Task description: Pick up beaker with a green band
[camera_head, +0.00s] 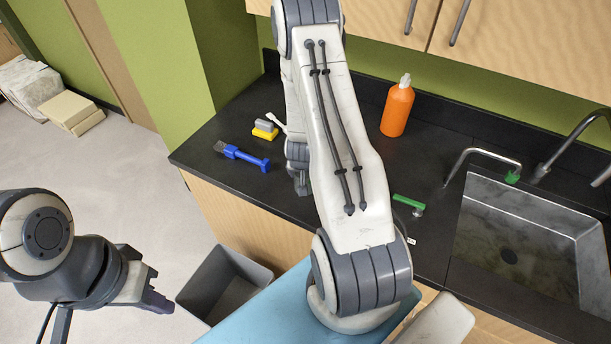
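I see no beaker with a green band in the head view. My own large arm crosses the middle of the picture and covers part of the counter, so what stands behind it is hidden. My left gripper (150,287) is at the lower left, over the floor and apart from the counter. It shows from the side, and I cannot tell how far its fingers are apart. Nothing clear shows in it.
The black counter (220,182) holds a blue brush (243,156), a yellow-and-grey block (265,130), an orange bottle (397,107) and a green-handled tool (408,201). A sink (530,240) is at right. A grey bin (222,287) stands below. Boxes (70,112) lie far left.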

